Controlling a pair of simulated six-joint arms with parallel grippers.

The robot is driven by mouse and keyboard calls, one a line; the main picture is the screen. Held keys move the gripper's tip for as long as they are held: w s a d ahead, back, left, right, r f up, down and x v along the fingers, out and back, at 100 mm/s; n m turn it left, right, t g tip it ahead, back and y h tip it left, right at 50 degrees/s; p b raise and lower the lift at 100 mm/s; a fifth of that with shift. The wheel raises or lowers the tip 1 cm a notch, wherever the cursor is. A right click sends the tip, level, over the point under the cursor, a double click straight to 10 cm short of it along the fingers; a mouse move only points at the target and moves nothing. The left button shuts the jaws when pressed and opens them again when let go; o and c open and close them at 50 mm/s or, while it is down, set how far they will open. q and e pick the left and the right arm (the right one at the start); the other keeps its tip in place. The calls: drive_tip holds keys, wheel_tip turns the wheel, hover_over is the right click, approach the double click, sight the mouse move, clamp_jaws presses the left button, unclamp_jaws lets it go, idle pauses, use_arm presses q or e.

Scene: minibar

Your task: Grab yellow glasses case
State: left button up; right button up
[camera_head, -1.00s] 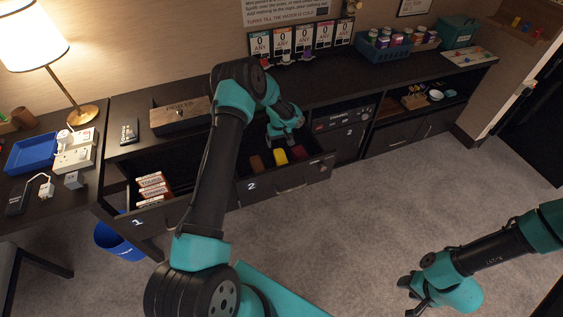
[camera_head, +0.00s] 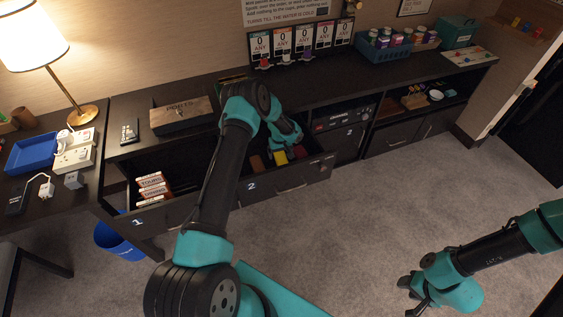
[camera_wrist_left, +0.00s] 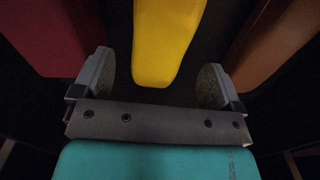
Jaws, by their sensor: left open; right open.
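The yellow glasses case (camera_head: 280,158) lies in the open drawer marked 2, between a brown case (camera_head: 256,163) and a dark red case (camera_head: 299,153). My left gripper (camera_head: 284,146) is at the drawer, just above the yellow case. In the left wrist view my left gripper (camera_wrist_left: 154,85) is open, with the near end of the yellow case (camera_wrist_left: 166,40) between and slightly ahead of its fingers. The red case (camera_wrist_left: 48,35) and brown case (camera_wrist_left: 272,45) lie outside the fingers. My right gripper (camera_head: 414,301) is open and empty over the carpet at lower right.
The open drawer 2 (camera_head: 291,187) has a front panel and side walls close around the cases. An open drawer 1 (camera_head: 146,222) holds several boxes (camera_head: 152,189). A wooden box (camera_head: 181,114) stands on the counter above. The carpet in front is clear.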

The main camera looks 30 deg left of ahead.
sight(281, 156)
use_arm(q)
wheel_tip(281, 156, down, 4)
drive_tip(key=shift+d+f, duration=0.1)
drive_tip(key=shift+d, duration=0.05)
idle(0.5)
drive_tip(key=c, duration=1.1)
drive_tip(key=shift+o, duration=0.2)
wheel_tip(281, 156, up, 10)
drive_tip(key=shift+r, duration=0.1)
